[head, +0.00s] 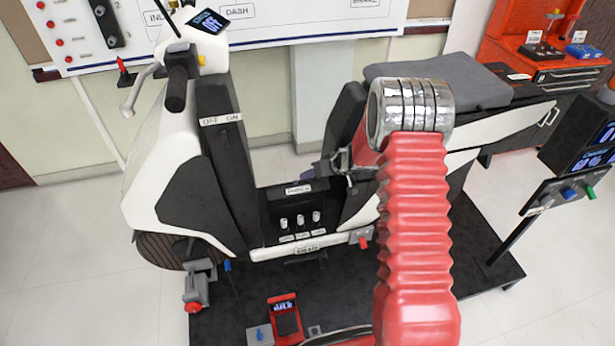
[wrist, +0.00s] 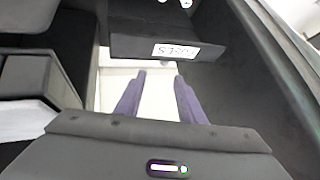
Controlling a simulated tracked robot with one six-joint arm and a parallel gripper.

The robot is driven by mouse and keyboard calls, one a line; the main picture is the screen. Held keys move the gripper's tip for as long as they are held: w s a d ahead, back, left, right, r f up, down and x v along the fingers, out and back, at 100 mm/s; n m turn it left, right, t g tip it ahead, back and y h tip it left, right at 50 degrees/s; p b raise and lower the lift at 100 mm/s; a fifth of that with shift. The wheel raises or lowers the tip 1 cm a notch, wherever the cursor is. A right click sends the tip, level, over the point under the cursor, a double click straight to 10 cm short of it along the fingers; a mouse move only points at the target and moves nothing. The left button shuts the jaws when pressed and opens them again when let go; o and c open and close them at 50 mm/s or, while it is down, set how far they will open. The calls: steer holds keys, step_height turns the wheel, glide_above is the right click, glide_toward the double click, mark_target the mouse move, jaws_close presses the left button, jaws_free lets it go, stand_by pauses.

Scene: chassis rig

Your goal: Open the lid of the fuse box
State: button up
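The fuse box (head: 268,213) is a dark box low in the middle of the scooter in the head view. Its dark lid (head: 280,195) bears a white label, and three pale fuses (head: 300,220) show below it. I cannot tell how far the lid is raised. In the wrist view the labelled lid (wrist: 130,45) is at top centre, its label upside down. My gripper (wrist: 160,74) has its two purple fingers apart, with nothing between them, just below the lid's near edge. I cannot tell whether they touch it.
The scooter (head: 205,150) stands on a black platform (head: 350,295). Its seat (head: 440,80) and tail are at the right, its front column at the left. A red device (head: 285,318) lies at the front. A red tool cabinet (head: 550,60) stands at the back right.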

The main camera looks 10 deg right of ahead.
steer(key=shift+s+d+r, duration=0.2)
steer(key=shift+s+r, duration=0.05)
